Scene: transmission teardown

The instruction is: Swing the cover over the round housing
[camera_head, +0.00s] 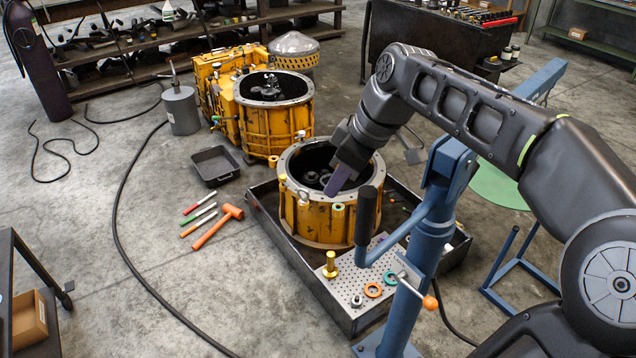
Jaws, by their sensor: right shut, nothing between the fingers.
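The round housing (318,219) is a yellow, worn, open-topped ring with dark parts inside, standing in a dark tray. My right gripper (336,186) points down at its opening, shut and empty. I cannot tell whether it touches anything. A blue post (417,275) stands at the tray's front right, with a blue arm and an upright black handle (367,215) in front of the housing. A green disc (497,186), possibly the cover, lies to the right of the post, partly hidden by my right arm. The housing's opening is uncovered. My left gripper is not in view.
The dark tray (282,239) holds a perforated plate (352,292) with rings and a brass piece. A second yellow housing (275,125) stands behind. An orange hammer (217,227) and several tools lie on the floor left. A blue stand (513,268) is at right.

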